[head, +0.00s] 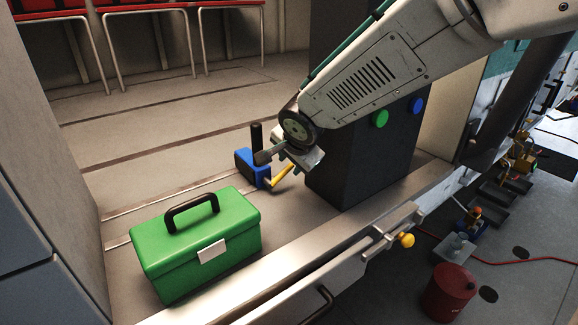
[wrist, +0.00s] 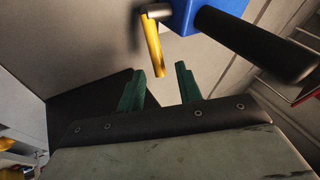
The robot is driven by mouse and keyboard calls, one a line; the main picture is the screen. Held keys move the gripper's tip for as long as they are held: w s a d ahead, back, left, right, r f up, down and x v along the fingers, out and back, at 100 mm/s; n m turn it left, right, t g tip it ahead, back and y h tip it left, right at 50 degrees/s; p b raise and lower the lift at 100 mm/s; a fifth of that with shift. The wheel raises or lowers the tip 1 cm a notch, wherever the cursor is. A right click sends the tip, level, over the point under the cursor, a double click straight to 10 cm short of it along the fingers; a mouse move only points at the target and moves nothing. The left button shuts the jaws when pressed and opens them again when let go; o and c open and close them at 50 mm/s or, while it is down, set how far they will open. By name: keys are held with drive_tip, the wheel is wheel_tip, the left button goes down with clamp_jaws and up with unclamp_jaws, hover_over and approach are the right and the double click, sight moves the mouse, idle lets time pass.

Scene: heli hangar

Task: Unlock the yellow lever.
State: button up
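The yellow lever (head: 283,174) sticks out from the lower right of a blue block (head: 252,168) with a black upright post (head: 257,137). The block is on the floor of the helicopter bay. In the wrist view the yellow lever (wrist: 153,45) hangs from the blue block (wrist: 205,14), just beyond my fingertips and slightly left of the gap's middle. My gripper (wrist: 160,83) is open, with its two green fingers apart and nothing between them. In the head view my gripper (head: 287,158) is just above the lever, and its fingertips are partly hidden.
A green toolbox (head: 200,252) with a dark handle stands at the front left. A dark box (head: 370,160) with green and blue round knobs stands close to the right of my gripper. Red-seated benches (head: 140,8) are at the back. The bay floor left of the block is clear.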

sight(290, 166)
drive_tip(key=shift+x, duration=2)
drive_tip(key=shift+d, duration=0.1)
